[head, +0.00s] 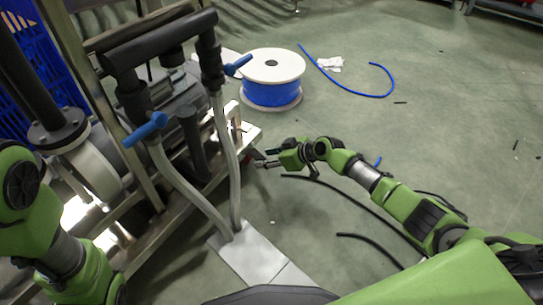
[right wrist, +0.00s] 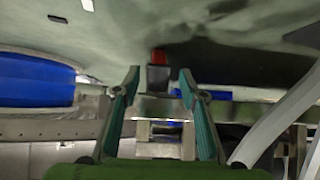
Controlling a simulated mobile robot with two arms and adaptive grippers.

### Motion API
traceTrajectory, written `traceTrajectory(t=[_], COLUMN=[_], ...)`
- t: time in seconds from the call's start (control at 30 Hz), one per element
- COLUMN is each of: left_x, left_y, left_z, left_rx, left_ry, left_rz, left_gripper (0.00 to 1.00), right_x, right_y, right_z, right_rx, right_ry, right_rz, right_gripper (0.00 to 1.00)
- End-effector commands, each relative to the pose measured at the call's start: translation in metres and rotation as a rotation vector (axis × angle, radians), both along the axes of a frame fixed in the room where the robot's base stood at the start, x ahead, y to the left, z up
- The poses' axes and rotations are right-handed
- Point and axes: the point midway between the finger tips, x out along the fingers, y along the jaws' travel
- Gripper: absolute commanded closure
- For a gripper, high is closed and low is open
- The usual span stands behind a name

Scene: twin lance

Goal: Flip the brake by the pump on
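In the right wrist view, a small black block with a red top (right wrist: 159,57) shows just beyond my fingertips, between them; it looks like the brake. In the head view it is too small to make out clearly beside the frame. My right gripper (head: 260,159) reaches in from the right, at the lower corner of the pump's metal frame. In the right wrist view my right gripper (right wrist: 159,76) is open with nothing between its pads. The pump unit (head: 172,97) stands on the frame at the left. My left arm shows at the left edge; its gripper is out of view.
Two grey hoses run down from pipes with blue valve handles (head: 146,129) to a metal floor plate (head: 252,256). A blue cable spool (head: 271,92) stands behind. Black and blue hoses lie on the green floor, which is mostly clear to the right.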

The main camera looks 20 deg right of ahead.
Motion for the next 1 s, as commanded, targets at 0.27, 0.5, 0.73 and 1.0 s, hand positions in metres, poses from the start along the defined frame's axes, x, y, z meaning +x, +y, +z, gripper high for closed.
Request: traceTrajectory(t=[0.27, 0.5, 0.73, 1.0], left_x=[-0.002, -0.002, -0.002, -0.002], left_y=[0.0, 0.0, 0.0, 0.0], left_z=[0.0, 0.0, 0.0, 0.0], left_rx=[0.002, 0.001, 0.001, 0.001], left_ry=[-0.006, -0.007, -0.007, -0.007], left_rz=[0.0, 0.001, 0.001, 0.001], left_gripper=[0.6, 0.6, 0.6, 0.6], right_x=[-0.019, -0.047, -0.067, -0.073], right_y=[-0.017, -0.037, -0.052, -0.055], right_z=[0.019, 0.048, 0.069, 0.076], right_rx=[-0.005, -0.004, -0.002, 0.0], right_ry=[-0.002, -0.001, 0.001, 0.0], right_rz=[0.0, 0.002, 0.001, 0.001], right_gripper=[0.61, 0.61, 0.61, 0.61])
